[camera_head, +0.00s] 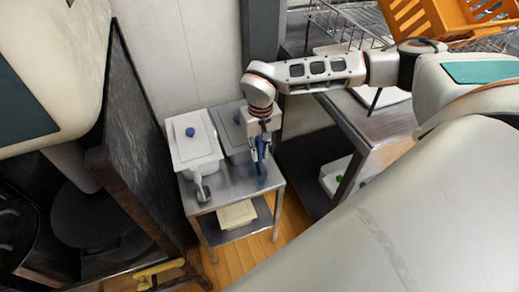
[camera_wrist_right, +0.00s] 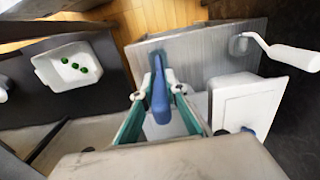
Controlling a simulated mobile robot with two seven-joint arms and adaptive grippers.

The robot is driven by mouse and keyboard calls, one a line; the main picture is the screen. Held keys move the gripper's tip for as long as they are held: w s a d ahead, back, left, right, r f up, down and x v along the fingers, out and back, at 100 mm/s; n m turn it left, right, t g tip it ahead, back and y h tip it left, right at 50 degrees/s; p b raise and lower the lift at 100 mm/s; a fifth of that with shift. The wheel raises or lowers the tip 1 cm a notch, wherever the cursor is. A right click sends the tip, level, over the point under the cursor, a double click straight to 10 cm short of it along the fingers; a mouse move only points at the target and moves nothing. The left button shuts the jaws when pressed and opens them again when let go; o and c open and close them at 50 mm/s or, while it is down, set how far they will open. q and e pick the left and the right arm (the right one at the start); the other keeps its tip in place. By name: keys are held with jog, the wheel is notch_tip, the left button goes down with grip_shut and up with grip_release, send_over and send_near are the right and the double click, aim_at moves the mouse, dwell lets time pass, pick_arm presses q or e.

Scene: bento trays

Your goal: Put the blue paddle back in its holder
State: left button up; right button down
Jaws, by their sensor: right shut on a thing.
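My right gripper (camera_head: 261,140) is over the right part of a small metal cart (camera_head: 232,186). It is shut on the blue paddle (camera_head: 261,165), which points down toward the cart top. In the right wrist view the gripper (camera_wrist_right: 158,92) has the blue paddle (camera_wrist_right: 160,96) between its fingertips. A small grey cup (camera_wrist_right: 239,45) with a white-handled utensil (camera_wrist_right: 285,52) stands at the cart's edge; the utensil also shows in the head view (camera_head: 201,190). I cannot tell which part is the paddle's holder. My left gripper is not in view.
A white lidded container (camera_head: 193,145) with a blue knob stands on the cart, beside a grey-lidded one (camera_head: 230,128) partly behind my right arm. A pale tray (camera_head: 237,215) is on the lower shelf. A dark panel (camera_head: 140,150) stands left; a metal table (camera_head: 370,125) stands right.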

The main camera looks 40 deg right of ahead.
jog(key=shift+f+b, duration=0.35)
jog(key=shift+f, duration=0.75)
jog(key=c, duration=1.4)
grip_release()
